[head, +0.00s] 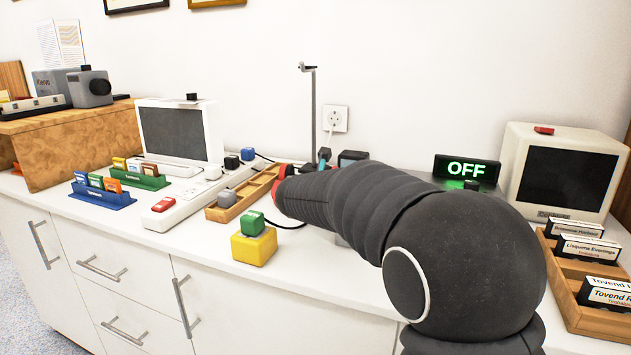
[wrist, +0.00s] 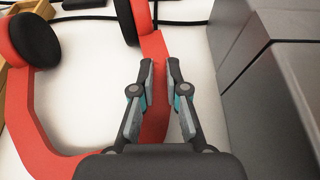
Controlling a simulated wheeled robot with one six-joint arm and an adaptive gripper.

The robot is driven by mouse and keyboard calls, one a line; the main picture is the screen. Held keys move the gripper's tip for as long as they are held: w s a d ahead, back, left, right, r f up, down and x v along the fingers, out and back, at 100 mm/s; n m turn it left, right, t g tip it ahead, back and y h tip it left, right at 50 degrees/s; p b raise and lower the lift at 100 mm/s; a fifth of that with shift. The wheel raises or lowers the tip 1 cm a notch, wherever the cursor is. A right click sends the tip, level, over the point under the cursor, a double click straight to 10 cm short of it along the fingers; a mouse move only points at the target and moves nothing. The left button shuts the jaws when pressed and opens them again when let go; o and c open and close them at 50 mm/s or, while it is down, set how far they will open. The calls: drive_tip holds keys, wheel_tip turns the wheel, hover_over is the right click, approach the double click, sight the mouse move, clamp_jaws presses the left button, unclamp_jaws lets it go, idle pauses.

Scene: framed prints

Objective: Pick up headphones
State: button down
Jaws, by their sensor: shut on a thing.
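The headphones are red with black ear pads. In the wrist view their red band (wrist: 34,105) curves around the lower left, with one black pad (wrist: 36,40) at the upper left and another at top centre. My gripper (wrist: 160,72) is shut on the band's right side, one finger on either side of it. In the head view only a small red and black part of the headphones (head: 277,186) shows past my arm. My arm hides the gripper and the rest of the headphones there.
A grey box-like thing (wrist: 275,95) stands close right of my gripper. A wooden tray (head: 226,209), a yellow block (head: 254,248) and a white keyboard-like unit (head: 183,208) lie to the left. A lit OFF sign (head: 466,170) and a monitor (head: 560,175) stand to the right. The counter's front edge is mostly clear.

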drive_tip(key=shift+r, duration=0.15)
wheel_tip(320, 180, up, 18)
drive_tip(key=p, duration=0.2)
idle(0.5)
idle(0.5)
